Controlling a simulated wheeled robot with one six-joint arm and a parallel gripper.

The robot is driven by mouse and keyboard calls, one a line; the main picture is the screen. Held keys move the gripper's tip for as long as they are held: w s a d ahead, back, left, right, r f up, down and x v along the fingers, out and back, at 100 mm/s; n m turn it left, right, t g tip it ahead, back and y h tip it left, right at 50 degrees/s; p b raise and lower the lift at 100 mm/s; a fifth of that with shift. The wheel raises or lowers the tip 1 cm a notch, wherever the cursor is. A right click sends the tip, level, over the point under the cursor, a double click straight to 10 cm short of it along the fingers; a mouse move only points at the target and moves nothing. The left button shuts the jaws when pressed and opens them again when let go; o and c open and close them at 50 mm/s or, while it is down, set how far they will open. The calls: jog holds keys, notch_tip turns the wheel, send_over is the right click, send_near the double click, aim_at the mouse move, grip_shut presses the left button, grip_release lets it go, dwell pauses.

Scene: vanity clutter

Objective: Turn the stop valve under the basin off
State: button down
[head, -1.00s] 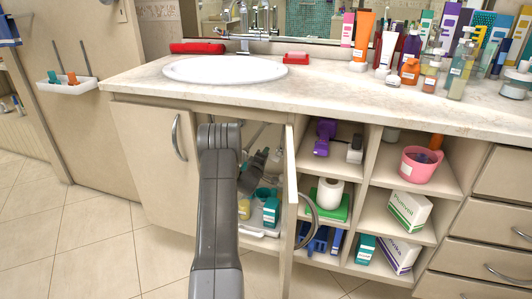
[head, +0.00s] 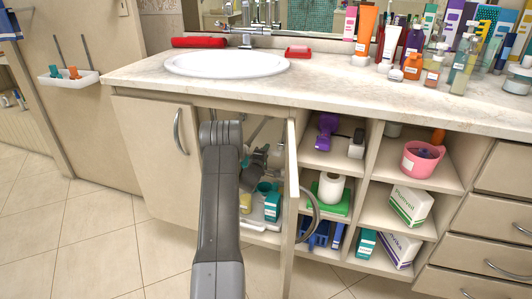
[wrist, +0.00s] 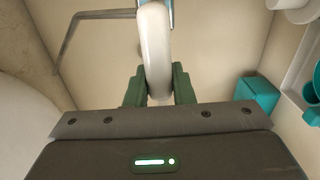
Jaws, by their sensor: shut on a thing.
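The white basin (head: 190,68) is set in the counter, and the cupboard beneath it is open. In the wrist view, a pale, rounded, lever-like piece, the stop valve's handle (wrist: 156,45), stands between the green fingers of my gripper (wrist: 158,80). My gripper is shut on it. A bit of blue shows at its far end. In the head view my arm reaches into the cupboard and hides much of its inside. The valve body cannot be made out clearly.
The open cupboard door (head: 292,185) stands close to the right of my arm. Teal and yellow containers, including a teal box (head: 272,207), sit in a tray low in the cupboard. A teal box (wrist: 258,95) is right of my gripper. A bent pipe (wrist: 75,35) is at left.

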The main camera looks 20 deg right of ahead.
jog(key=c, duration=1.2)
grip_release()
jog(key=shift+c, duration=0.2)
jog(key=p+v, duration=0.2)
jog(key=v, duration=1.1)
jog(key=shift+s+a, duration=0.25)
jog(key=shift+s, duration=0.05)
jog(key=b+x, duration=0.2)
jog(key=x, duration=1.1)
jog(key=shift+w+d, duration=0.25)
jog(key=shift+w, duration=0.05)
